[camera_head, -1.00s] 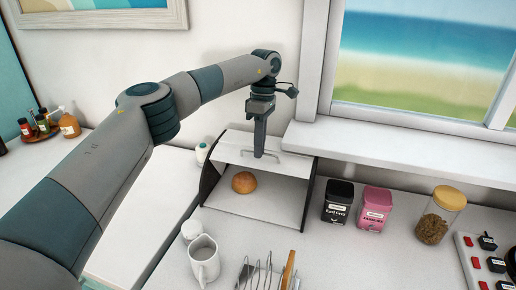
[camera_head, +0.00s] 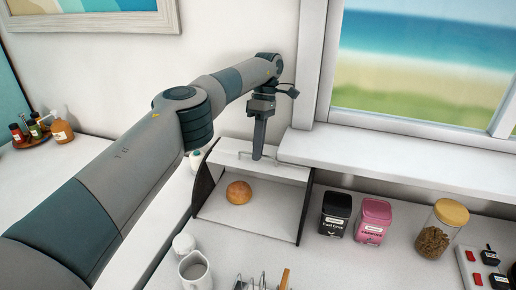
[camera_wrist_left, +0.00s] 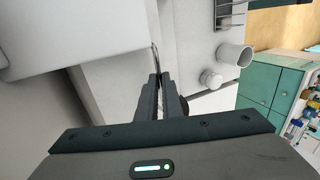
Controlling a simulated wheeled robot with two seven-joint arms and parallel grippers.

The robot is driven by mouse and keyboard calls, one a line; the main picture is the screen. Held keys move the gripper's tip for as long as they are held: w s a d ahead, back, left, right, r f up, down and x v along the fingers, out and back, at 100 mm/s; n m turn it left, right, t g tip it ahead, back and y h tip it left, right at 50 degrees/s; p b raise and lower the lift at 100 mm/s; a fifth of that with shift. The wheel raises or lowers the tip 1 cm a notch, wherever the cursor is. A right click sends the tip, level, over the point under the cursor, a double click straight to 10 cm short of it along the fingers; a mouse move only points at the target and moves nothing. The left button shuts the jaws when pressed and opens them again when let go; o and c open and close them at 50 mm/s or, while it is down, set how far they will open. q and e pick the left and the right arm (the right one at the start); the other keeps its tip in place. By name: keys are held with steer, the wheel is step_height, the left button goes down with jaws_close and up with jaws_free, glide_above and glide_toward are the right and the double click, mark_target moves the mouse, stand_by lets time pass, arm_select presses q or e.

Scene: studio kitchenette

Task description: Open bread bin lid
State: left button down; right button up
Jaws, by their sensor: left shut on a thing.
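The bread bin has dark side panels (camera_head: 206,186) and a white lid (camera_head: 290,172). Its lid is raised and tilted back, and the front is open. A bread roll (camera_head: 239,192) lies inside on the white floor. My left gripper (camera_head: 258,156) points down at the lid and is shut on its thin metal handle (camera_head: 243,154). In the left wrist view the closed fingers (camera_wrist_left: 160,88) meet the handle (camera_wrist_left: 154,55), with the white lid (camera_wrist_left: 60,35) at the upper left. My right gripper is in neither view.
A black tin (camera_head: 336,212) and a pink tin (camera_head: 373,220) stand right of the bin, then a wooden-lidded jar (camera_head: 441,228). A white jug (camera_head: 195,270) and a rack (camera_head: 262,283) are in front. The window sill (camera_head: 400,168) runs behind.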

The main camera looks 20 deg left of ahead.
arm_select(q)
steer(key=shift+f, duration=0.5)
steer(key=c, duration=2)
jaws_free()
steer(key=shift+c, duration=0.2)
steer(key=shift+o, duration=0.6)
steer(key=shift+w+f, duration=0.1)
steer(key=shift+w, duration=0.05)
steer(key=shift+w+a+r, duration=0.1)
steer(key=shift+r, duration=0.15)
